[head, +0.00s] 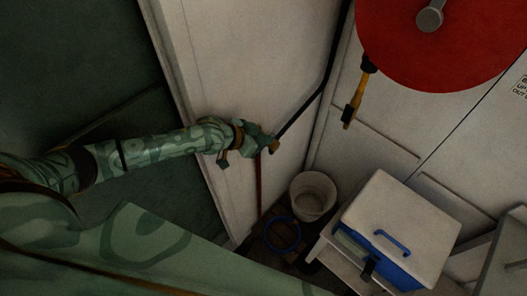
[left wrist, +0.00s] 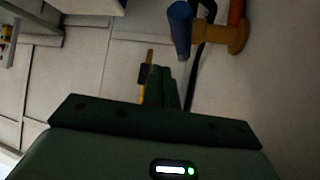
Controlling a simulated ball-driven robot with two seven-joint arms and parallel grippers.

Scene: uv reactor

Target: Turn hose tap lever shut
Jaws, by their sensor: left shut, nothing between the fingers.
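The hose tap (left wrist: 232,38) is a brass fitting at the upper right of the left wrist view. Its blue lever (left wrist: 181,32) stands out from it toward the camera. In the head view the brass of the tap (head: 274,146) shows just past my left gripper (head: 262,141), and the lever is hidden there. In the left wrist view my left gripper (left wrist: 165,88) is shut and empty, with its fingertips close beside the end of the lever. I cannot tell whether they touch. My right gripper is not in view.
A black pipe (head: 306,103) runs up the wall from the tap. A red hose reel (head: 440,45) and a yellow-and-black nozzle (head: 356,98) hang at the upper right. Below are a white bucket (head: 312,196), a blue hoop (head: 282,234) and a blue-and-white cooler (head: 400,225).

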